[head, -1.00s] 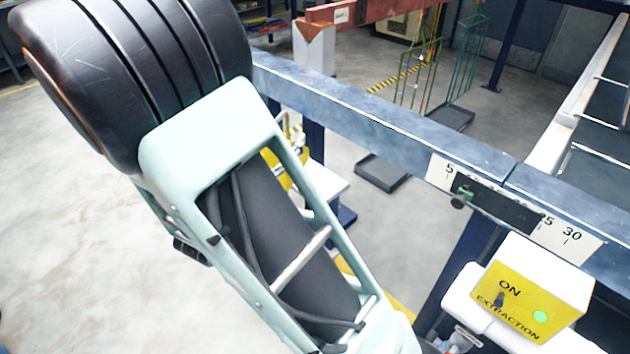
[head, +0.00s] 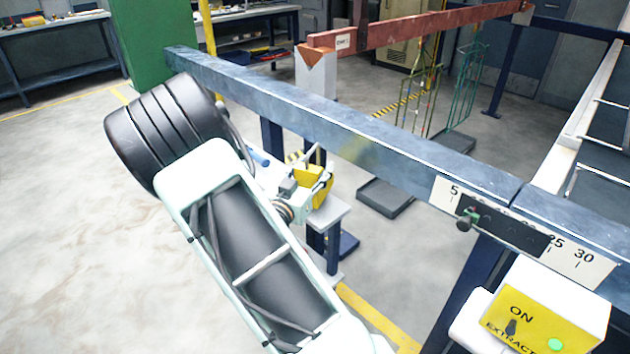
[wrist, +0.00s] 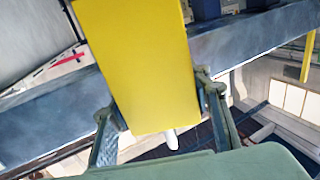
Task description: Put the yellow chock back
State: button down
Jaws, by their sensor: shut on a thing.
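The yellow chock (wrist: 138,70) fills the upper middle of the wrist view as a plain block. My gripper (wrist: 162,108) is shut on it, with one finger on each side. In the head view the chock (head: 316,190) shows small, beyond my forearm. My gripper (head: 312,180) is there beside the long blue beam, over or near a small pale-topped stand (head: 333,214). Whether the chock touches the stand cannot be told; part of it is hidden by the gripper.
A long blue beam (head: 330,118) runs across the head view, with a numbered scale (head: 580,257) on it. A yellow ON/EXTRACTION box (head: 545,315) is at lower right. A green column (head: 160,45) and benches stand behind. Open floor lies left.

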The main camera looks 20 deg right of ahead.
jog(key=f, duration=0.3)
jog(key=shift+w+d+f+b, duration=0.1)
jog(key=shift+w+d+b, duration=0.15)
jog(key=shift+d+b, duration=0.1)
jog(key=shift+f, duration=0.3)
jog(key=shift+f, duration=0.2)
jog(key=c, duration=1)
grip_release()
jog(key=shift+c, duration=0.2)
jog(key=shift+r, duration=0.1)
jog(key=shift+s+a, duration=0.15)
jog(key=shift+a, duration=0.1)
jog(key=v, duration=1.1)
jog(key=shift+s+a, duration=0.15)
jog(key=shift+s, duration=0.15)
